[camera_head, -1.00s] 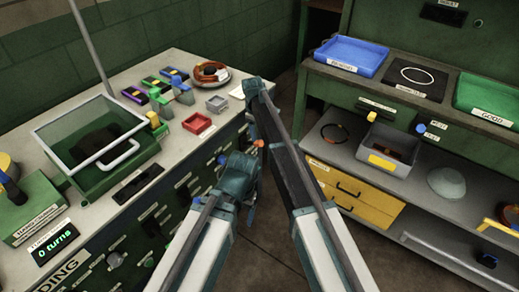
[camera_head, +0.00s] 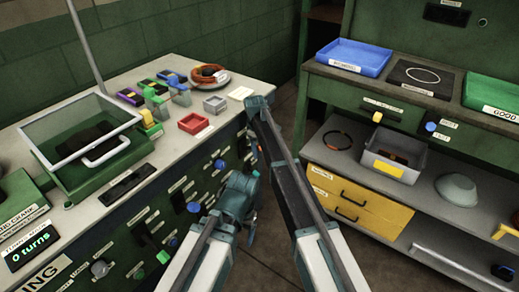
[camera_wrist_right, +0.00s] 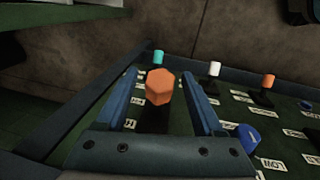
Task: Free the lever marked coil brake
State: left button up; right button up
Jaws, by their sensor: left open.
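In the right wrist view my right gripper (camera_wrist_right: 159,76) has its two blue fingers apart, with an orange hexagonal knob (camera_wrist_right: 159,87) between them in the picture. A gap shows on both sides of the knob. Further levers have cyan (camera_wrist_right: 158,57), white (camera_wrist_right: 214,69) and orange (camera_wrist_right: 268,80) tips. The small labels are too blurred to read, so I cannot tell which lever is the coil brake. In the head view my left gripper (camera_head: 239,196) is the lower one, open, in front of the left bench's panel. Its fingertips are hard to make out.
The left bench's front panel carries several knobs and labels, including a blue knob (camera_wrist_right: 248,137). A shelf unit with yellow drawers (camera_head: 358,196) stands right.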

grip_shut()
dwell(1.2)
